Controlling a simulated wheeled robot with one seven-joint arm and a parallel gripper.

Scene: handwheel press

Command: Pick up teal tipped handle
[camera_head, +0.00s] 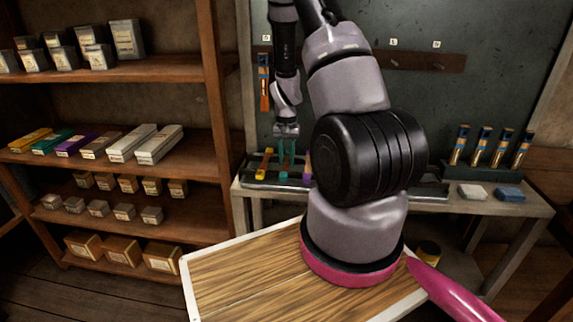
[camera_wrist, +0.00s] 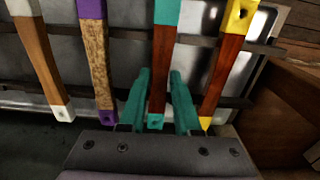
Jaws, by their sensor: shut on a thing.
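The teal tipped handle (camera_wrist: 160,70) has a dark red-brown wooden shaft with teal at both ends. In the wrist view it lies lengthwise across a grey metal rack, with its near tip between my teal fingers. My gripper (camera_wrist: 158,100) is shut on the near part of this handle. In the head view my gripper (camera_head: 286,158) is down at the rack on the workbench, and its fingers mostly hide the handle there.
A yellow tipped handle (camera_wrist: 225,70) lies close on the right of my fingers. A purple tipped handle (camera_wrist: 97,60) and a white tipped handle (camera_wrist: 42,60) lie to the left. Wooden shelves (camera_head: 150,75) with boxes stand at left. A wooden tabletop (camera_head: 240,280) is in front.

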